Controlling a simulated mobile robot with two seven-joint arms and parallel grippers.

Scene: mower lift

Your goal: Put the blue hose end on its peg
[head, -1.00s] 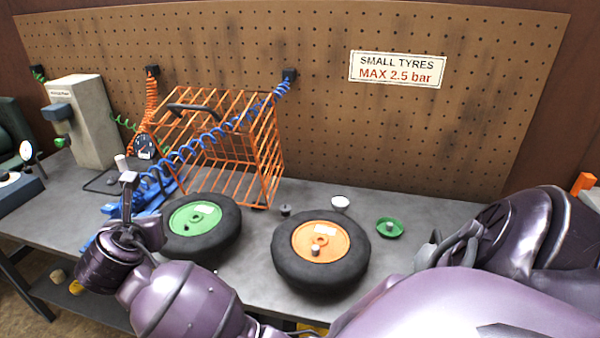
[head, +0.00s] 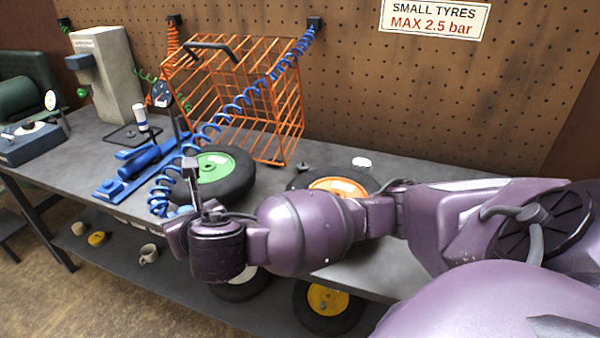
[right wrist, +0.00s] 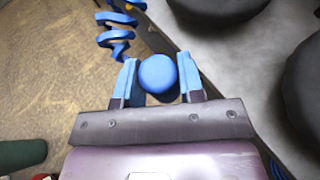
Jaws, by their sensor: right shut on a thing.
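The blue coiled hose (head: 233,107) runs from a black block (head: 315,23) on the pegboard, across the front of the orange wire basket, down to my right gripper (head: 178,213) near the bench's front edge. In the right wrist view my right gripper is shut on the round blue hose end (right wrist: 158,73), which sits between its two blue fingers. Part of the coil (right wrist: 115,36) hangs beside it at the upper left. In the head view the hose end is mostly hidden by the gripper. I cannot tell which thing is its peg. My left gripper is not in view.
The orange wire basket (head: 297,125) stands at the back of the bench. The green-hubbed tyre (head: 235,178) and the orange-hubbed tyre (head: 340,185) lie in front, the latter partly behind my arm. A blue tool with a gauge (head: 140,165) stands left. Tyres and cups sit below.

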